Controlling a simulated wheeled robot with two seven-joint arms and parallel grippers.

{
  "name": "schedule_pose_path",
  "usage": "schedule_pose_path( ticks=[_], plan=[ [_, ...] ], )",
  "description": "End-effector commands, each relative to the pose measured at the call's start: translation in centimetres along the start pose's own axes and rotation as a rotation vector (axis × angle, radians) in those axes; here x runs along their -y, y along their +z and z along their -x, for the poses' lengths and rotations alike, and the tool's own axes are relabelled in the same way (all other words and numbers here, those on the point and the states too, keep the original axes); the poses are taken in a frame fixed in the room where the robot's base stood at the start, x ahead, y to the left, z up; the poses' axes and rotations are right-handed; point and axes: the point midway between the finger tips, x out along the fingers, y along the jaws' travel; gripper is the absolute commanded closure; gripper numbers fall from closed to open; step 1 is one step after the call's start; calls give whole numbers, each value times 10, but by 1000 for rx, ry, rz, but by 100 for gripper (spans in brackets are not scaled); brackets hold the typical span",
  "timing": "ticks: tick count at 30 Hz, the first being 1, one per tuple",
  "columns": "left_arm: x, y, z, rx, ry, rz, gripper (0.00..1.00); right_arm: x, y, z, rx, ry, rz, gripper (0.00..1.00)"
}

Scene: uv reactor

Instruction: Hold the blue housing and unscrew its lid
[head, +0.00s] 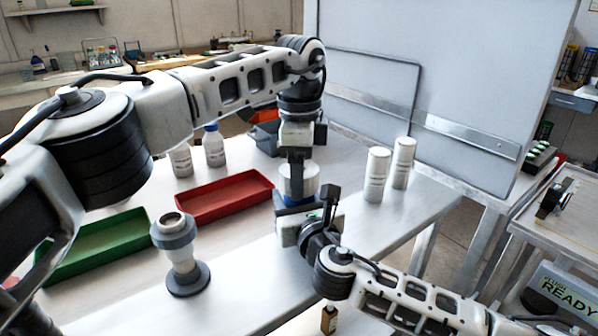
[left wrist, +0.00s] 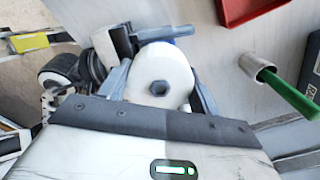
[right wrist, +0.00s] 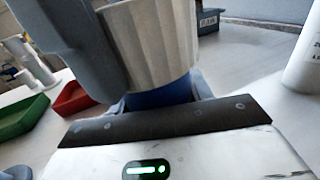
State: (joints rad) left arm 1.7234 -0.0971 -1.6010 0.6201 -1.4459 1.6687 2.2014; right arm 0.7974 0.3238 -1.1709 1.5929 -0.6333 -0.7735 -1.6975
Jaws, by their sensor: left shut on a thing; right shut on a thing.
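The housing stands upright on the table in the middle of the head view, with a white ribbed lid (head: 299,183) above a blue body (head: 291,201). My left gripper (head: 297,172) comes down from above and is shut on the lid. In the left wrist view the round lid (left wrist: 150,75), with a hexagonal boss at its centre, sits between the fingers. My right gripper (head: 306,208) reaches in from the front and is shut on the blue body. The right wrist view shows the blue body (right wrist: 160,94) under the lid (right wrist: 150,45). The lid-to-body joint is partly hidden.
A red tray (head: 225,198) and a green tray (head: 95,247) lie to the left. A grey-and-white stand-like part (head: 178,255) stands in front of them. Two white cylinders (head: 376,175) stand at right, two bottles (head: 214,147) behind. Bare table lies left of my right gripper.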

Motion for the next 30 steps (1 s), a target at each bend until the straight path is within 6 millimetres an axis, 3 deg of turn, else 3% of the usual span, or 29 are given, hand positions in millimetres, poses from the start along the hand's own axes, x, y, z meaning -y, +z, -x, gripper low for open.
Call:
schedule_pose_path(
  ticks=[3,9,13,21,22,24,30],
  plan=[
    [0,0,1,-1,0,302,65,2,-1,0,-3,-4,1,100],
    [0,0,1,-1,0,678,65,2,-1,0,-3,-4,2,100],
    [0,0,1,-1,0,770,65,2,-1,0,-3,-4,2,100],
    [0,0,1,-1,0,779,65,2,-1,0,-3,-4,2,100],
    [0,0,1,-1,0,779,35,2,-1,0,-3,-4,2,100],
    [0,0,1,-1,0,778,16,1,-1,0,-3,-3,2,100],
    [0,0,1,-1,0,777,16,1,-1,0,-2,-3,2,100]
  ],
)
